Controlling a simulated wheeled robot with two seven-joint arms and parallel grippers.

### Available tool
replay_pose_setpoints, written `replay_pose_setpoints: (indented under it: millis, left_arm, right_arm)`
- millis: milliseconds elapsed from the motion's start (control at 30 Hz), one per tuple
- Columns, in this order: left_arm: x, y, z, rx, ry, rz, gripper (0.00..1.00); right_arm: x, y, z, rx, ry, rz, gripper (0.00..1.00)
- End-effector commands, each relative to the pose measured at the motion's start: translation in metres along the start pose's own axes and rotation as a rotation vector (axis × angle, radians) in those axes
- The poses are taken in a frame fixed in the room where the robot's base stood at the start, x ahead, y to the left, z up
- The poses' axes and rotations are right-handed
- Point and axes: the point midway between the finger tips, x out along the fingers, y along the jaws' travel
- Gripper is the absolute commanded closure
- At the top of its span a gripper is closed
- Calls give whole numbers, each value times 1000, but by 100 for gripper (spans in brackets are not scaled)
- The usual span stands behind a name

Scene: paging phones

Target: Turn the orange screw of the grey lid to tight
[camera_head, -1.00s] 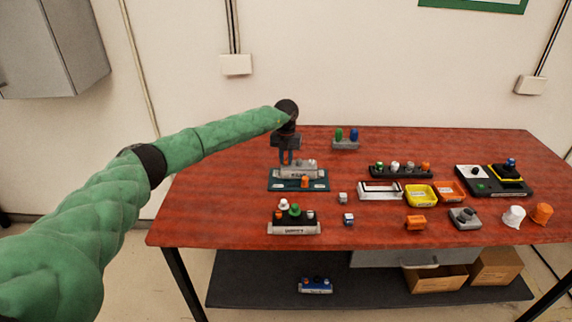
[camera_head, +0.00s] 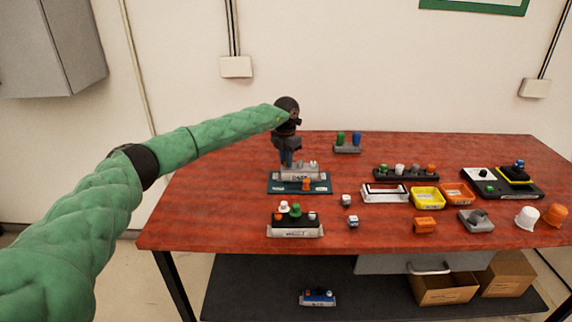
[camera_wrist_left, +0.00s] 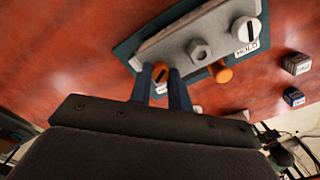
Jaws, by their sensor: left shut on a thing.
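The grey lid (camera_head: 309,177) sits on a dark teal base (camera_head: 285,189) at the back left of the red table. My left gripper (camera_head: 286,160) points down over the lid's left end. In the left wrist view, its two blue-grey fingers (camera_wrist_left: 161,88) are shut on the orange screw (camera_wrist_left: 160,68), a small orange-topped screw with a dark slot. A grey hex nut (camera_wrist_left: 200,49) and a white slotted knob (camera_wrist_left: 246,29) stand farther along the lid. An orange knob (camera_wrist_left: 221,71) stands on the base beside the lid. My right gripper is not in view.
A white-fronted block with coloured knobs (camera_head: 295,231) stands in front of the base. Small cubes (camera_head: 346,200), yellow (camera_head: 425,204) and orange bins (camera_head: 457,199) and a black device (camera_head: 513,188) lie to the right. A grey block with green and blue pegs (camera_head: 347,149) stands behind.

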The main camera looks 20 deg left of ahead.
Motion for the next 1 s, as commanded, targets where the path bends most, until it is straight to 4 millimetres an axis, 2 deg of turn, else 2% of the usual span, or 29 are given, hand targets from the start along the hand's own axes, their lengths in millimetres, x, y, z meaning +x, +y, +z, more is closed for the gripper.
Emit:
replay_pose_setpoints:
  millis: [200, 333, 667, 1000]
  left_arm:
    - [1, 0, 0, 73, 0, 0, 100]
    - [2, 1, 0, 113, 0, 0, 100]
    - [2, 1, 0, 237, -2, 0, 100]
    - [2, 2, 0, 439, 0, 1, 100]
  right_arm:
    - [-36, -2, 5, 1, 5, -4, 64]
    - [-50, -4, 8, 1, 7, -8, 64]
    - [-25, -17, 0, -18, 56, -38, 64]
    - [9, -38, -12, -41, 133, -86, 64]
